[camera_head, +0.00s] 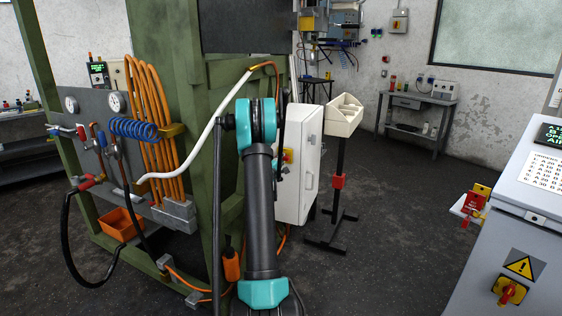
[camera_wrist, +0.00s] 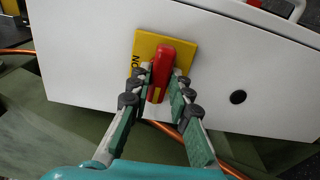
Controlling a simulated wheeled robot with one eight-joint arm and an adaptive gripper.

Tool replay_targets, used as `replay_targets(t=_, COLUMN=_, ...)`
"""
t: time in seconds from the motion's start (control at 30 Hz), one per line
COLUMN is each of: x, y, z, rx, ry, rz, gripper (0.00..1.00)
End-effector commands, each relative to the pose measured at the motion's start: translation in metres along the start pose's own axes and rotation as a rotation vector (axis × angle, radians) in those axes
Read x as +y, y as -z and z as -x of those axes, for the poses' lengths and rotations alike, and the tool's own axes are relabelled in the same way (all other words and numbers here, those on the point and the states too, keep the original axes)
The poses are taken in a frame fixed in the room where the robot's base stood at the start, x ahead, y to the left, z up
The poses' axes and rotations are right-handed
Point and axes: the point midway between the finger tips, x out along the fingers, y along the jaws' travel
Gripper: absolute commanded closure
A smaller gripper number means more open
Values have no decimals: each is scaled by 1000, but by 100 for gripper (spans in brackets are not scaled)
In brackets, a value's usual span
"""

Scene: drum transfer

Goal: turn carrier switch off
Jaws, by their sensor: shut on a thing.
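A red switch handle (camera_wrist: 160,72) sits on a yellow plate (camera_wrist: 145,46) on a white cabinet (camera_wrist: 80,50) in the wrist view. Letters that look like "ON" show at the plate's left. My gripper (camera_wrist: 162,80) is shut on the red handle, with one finger on each side of it. In the head view the white cabinet (camera_head: 303,165) stands behind my arm, and a bit of the yellow plate (camera_head: 288,156) shows beside it. My arm hides most of the gripper there.
A green frame (camera_head: 215,150) with gauges and orange hoses stands at the left. A stand with a cream bin (camera_head: 344,115) is right of the cabinet. A grey console (camera_head: 520,215) with another red-and-yellow switch (camera_head: 509,291) is at the right. The floor between them is clear.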

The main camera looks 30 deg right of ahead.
Motion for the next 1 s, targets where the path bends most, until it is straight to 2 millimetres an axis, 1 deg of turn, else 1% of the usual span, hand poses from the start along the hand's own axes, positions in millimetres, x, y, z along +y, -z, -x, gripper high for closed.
replay_targets(t=0.23, x=0, y=1, z=1, rx=1, ry=0, rz=0, gripper=100)
replay_targets(t=0.27, x=0, y=1, z=1, rx=1, ry=0, rz=0, gripper=80)
replay_targets(t=0.4, x=0, y=1, z=1, rx=1, ry=0, rz=0, gripper=63)
replay_targets(t=0.43, x=0, y=1, z=1, rx=1, ry=0, rz=0, gripper=60)
replay_targets(t=0.77, x=0, y=0, z=3, rx=1, ry=0, rz=0, gripper=60)
replay_targets(t=0.87, x=0, y=1, z=12, rx=2, ry=0, rz=0, gripper=60)
replay_targets(t=1.0, x=0, y=1, z=36, rx=2, ry=0, rz=0, gripper=60)
